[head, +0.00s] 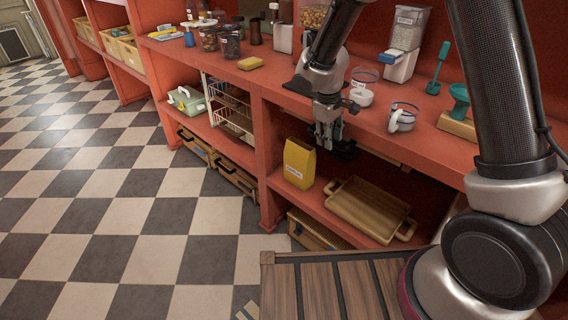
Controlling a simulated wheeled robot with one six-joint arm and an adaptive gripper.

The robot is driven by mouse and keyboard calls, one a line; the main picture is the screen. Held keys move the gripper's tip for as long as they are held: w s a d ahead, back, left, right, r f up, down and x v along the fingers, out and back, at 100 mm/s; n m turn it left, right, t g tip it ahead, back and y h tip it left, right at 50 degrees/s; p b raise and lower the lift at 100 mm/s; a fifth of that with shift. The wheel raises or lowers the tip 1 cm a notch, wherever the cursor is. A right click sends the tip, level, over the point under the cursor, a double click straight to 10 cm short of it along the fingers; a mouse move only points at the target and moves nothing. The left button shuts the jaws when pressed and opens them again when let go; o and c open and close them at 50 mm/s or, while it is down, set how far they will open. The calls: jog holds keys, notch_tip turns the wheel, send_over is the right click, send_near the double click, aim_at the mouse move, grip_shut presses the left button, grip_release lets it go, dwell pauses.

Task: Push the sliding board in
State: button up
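A thin wooden edge (382,157), which looks like the sliding board, shows just under the red counter (436,146), right of my gripper. Most of it is hidden by the counter and my gripper, so how far it sticks out is unclear. My gripper (328,140) points down in front of the counter's front edge, above the lower shelf. Its fingers are small and dark here. I cannot tell whether they are open or shut, or whether they touch the board.
A yellow box (299,163) and a wooden tray with handles (368,210) stand on the lower shelf below my gripper. A glass measuring cup (402,117) and a clear dispenser (405,42) stand on the counter. The checkered floor (130,220) at left is clear.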

jog(key=s+a, duration=2.1)
jog(key=shift+a, duration=0.1)
notch_tip(320, 180, up, 9)
jog(key=s+a, duration=0.1)
jog(key=shift+s, duration=0.15)
dwell(0.5)
jog(key=shift+a+f, duration=0.1)
jog(key=w+d+f, duration=0.1)
jog(key=w+f, duration=0.2)
jog(key=f, duration=0.6)
jog(key=shift+d, duration=0.1)
